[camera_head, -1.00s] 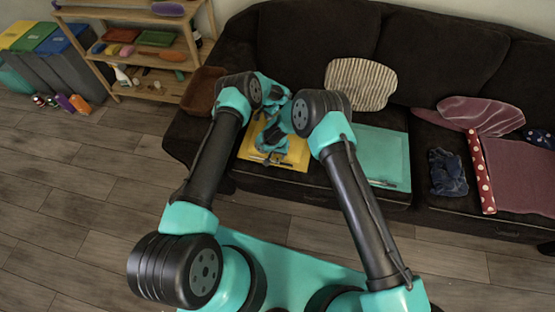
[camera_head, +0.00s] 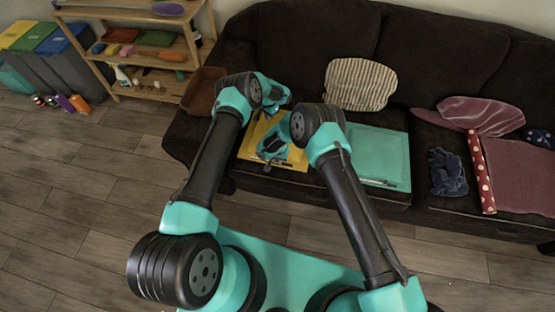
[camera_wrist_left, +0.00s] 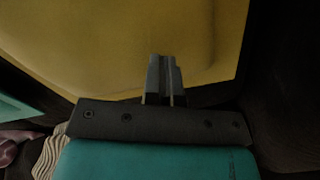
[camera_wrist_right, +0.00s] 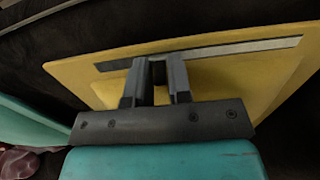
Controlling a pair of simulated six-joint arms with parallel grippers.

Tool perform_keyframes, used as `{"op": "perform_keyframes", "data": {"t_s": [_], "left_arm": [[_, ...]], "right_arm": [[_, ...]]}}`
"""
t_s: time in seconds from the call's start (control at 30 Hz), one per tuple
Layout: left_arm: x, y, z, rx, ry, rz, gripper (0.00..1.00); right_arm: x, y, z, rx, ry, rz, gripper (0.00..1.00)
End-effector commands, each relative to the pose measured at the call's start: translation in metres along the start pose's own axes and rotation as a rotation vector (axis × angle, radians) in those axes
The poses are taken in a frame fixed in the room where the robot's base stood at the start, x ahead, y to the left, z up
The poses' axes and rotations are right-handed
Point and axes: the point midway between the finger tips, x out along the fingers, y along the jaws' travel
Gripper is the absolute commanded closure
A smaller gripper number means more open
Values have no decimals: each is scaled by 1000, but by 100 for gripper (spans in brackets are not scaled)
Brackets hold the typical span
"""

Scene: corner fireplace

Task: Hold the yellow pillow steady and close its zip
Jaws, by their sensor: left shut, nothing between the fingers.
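The yellow pillow (camera_head: 255,136) lies flat at the left end of the sofa, partly hidden under my arms. It fills much of the left wrist view (camera_wrist_left: 110,40). In the right wrist view the pillow (camera_wrist_right: 222,82) shows a long grey zip strip (camera_wrist_right: 245,48) along one edge. My left gripper (camera_wrist_left: 166,60) is shut and empty over the pillow, seemingly above its surface. My right gripper (camera_wrist_right: 157,64) is open, with its fingertips at the zip strip. Whether they touch it, and where the zip pull is, I cannot tell.
A teal pillow (camera_head: 378,150) lies just right of the yellow one. A striped cushion (camera_head: 360,84) leans on the sofa back. Dark crumpled cloth (camera_head: 447,173) lies farther right.

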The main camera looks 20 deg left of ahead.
Motion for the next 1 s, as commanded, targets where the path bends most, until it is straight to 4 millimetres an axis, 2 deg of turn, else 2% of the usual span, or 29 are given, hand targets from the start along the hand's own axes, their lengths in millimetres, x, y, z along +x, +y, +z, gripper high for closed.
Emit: {"op": "perform_keyframes", "data": {"t_s": [0.03, 0.17, 0.57, 0.73, 1.0], "left_arm": [[4, 2, 3, 0, -5, 4, 100], [4, 2, 3, 0, -5, 4, 100], [4, 2, 3, 0, -5, 4, 100], [4, 2, 3, 0, -6, 4, 100], [4, 2, 3, 0, -6, 5, 100]], "right_arm": [[0, 0, 0, 0, 0, 0, 87], [0, 0, 0, 0, 0, 0, 99], [0, -2, 0, 0, 1, 0, 100], [0, -18, -2, 0, 5, 1, 100], [0, -60, -3, 1, 8, -1, 100]]}}
